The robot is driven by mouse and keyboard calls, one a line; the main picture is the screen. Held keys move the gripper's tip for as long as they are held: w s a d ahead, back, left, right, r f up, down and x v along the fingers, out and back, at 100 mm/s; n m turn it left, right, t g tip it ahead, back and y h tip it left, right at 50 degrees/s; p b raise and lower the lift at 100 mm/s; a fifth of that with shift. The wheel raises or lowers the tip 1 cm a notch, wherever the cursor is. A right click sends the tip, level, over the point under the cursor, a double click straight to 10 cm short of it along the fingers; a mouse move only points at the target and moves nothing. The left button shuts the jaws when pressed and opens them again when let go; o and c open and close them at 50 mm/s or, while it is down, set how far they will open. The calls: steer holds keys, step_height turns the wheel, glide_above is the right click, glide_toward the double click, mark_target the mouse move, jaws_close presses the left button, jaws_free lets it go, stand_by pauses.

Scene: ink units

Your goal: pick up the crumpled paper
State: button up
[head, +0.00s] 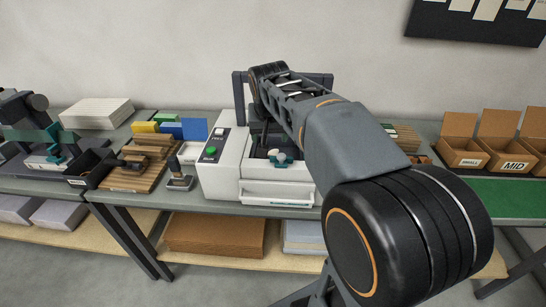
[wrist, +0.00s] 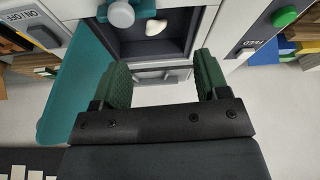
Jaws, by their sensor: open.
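The crumpled paper (wrist: 155,27) is a small off-white lump in the dark recess of the white machine (wrist: 232,38) in the wrist view. A rounded grey-teal knob (wrist: 121,14) is beside it, to its left. In the head view the paper (head: 273,152) is a pale speck in the machine's front opening, next to the knob (head: 282,158). My gripper (wrist: 163,70) is open, its two green ribbed fingers apart with nothing between them. The paper lies beyond the fingertips, roughly in line with the gap. In the head view my arm hides part of the machine's right side.
A large teal panel (wrist: 75,85) runs close along the left finger in the wrist view. The machine's green button (head: 211,150) is on its left front. A stamp-like tool (head: 180,182) and wooden boards (head: 135,178) stand left of it. Open cardboard boxes (head: 462,150) stand at right.

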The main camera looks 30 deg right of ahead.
steer(key=w+d, duration=0.2)
glide_above(273, 150)
steer(key=s, duration=0.2)
steer(key=shift+m, duration=0.4)
steer(key=f, duration=0.4)
steer(key=a+f, duration=0.1)
steer(key=f, duration=0.1)
steer(key=shift+w, duration=0.2)
steer(key=shift+x, duration=3.15)
steer(key=shift+c, duration=0.4)
steer(key=c, duration=0.9)
